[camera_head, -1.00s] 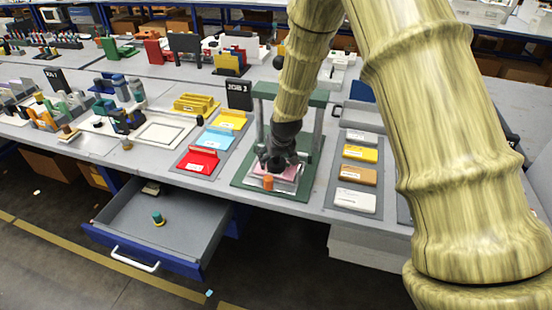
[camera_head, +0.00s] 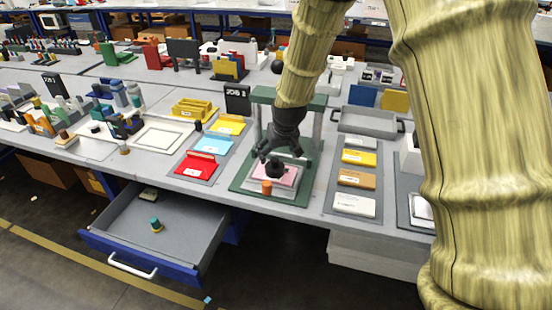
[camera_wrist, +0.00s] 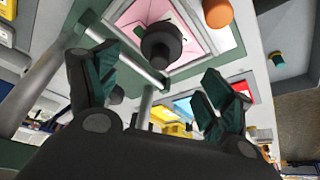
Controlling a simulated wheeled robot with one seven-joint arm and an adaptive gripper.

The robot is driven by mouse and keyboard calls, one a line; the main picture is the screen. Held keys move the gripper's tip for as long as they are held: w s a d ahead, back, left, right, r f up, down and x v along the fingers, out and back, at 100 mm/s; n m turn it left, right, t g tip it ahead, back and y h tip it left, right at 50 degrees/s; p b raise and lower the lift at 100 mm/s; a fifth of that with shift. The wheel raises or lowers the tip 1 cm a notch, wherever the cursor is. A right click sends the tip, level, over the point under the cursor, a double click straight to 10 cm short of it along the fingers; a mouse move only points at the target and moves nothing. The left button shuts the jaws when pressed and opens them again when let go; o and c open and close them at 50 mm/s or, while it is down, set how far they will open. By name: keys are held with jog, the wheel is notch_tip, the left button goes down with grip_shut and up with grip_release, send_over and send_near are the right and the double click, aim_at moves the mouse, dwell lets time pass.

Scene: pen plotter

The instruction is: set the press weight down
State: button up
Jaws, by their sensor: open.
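The press weight is a dark, round knob-like piece (camera_head: 277,170), standing on a pink sheet (camera_head: 291,176) in the green press frame (camera_head: 246,181). In the wrist view the weight (camera_wrist: 161,45) shows on the pink sheet (camera_wrist: 133,13), ahead of the fingers. My gripper (camera_head: 275,150) is open just above the weight in the head view. In the wrist view my gripper's two dark green fingers (camera_wrist: 155,85) are spread wide with nothing between them. The weight is apart from both fingers there. An orange cylinder (camera_head: 267,187) stands at the front edge of the press; it also shows in the wrist view (camera_wrist: 217,12).
Red, blue and yellow trays (camera_head: 195,165) lie left of the press. A board with several labelled blocks (camera_head: 355,180) lies to the right. An open drawer (camera_head: 190,213) holding a small green-and-yellow piece (camera_head: 156,224) juts out below. The press posts stand close to my gripper.

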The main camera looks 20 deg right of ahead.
jog(key=shift+v, duration=2.25)
